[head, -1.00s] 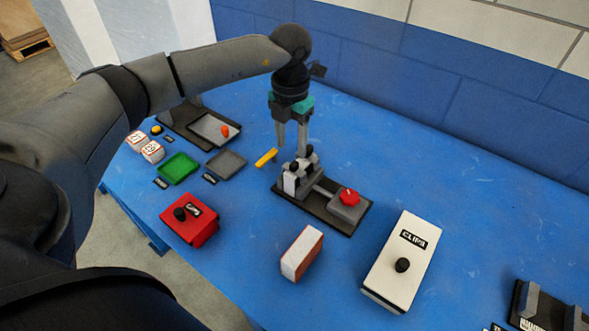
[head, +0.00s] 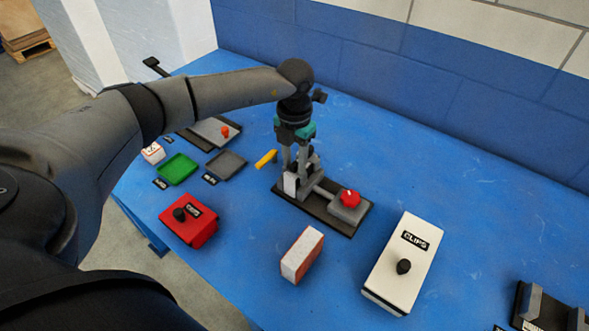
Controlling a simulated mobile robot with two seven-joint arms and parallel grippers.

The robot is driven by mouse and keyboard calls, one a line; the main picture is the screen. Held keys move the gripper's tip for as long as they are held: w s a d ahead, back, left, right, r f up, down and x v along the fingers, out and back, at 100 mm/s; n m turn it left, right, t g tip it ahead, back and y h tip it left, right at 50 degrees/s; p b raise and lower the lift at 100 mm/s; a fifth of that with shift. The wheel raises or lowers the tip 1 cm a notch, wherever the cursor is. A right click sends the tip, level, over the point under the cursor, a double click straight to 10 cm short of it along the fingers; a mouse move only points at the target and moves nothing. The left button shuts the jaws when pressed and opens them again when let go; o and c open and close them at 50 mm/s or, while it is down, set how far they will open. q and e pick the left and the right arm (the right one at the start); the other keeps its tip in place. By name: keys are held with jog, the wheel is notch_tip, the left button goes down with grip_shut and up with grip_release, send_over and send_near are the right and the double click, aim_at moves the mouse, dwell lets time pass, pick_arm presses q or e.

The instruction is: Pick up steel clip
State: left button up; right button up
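I cannot make out a loose steel clip. A white box (head: 398,272) with a black knob on its lid is labelled CLIPS and is closed at the right front. My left gripper (head: 296,160) points down over the left end of a dark fixture (head: 318,210), with its fingers at the grey and white block (head: 290,184) there. The fingers show a narrow gap higher up. Their tips blend into the dark parts of the block, so I cannot tell whether they hold anything. My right gripper is not in view.
A red knob (head: 350,197) sits on the fixture's right end. A red box (head: 189,223), a white-and-brown block (head: 302,255), a green tray (head: 179,169), a grey tray (head: 226,165) and a yellow piece (head: 265,158) lie around. The blue table (head: 450,190) is clear at the back right.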

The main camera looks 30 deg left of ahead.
pick_arm(q)
grip_shut()
jog(key=shift+r, duration=0.1)
dwell(0.4)
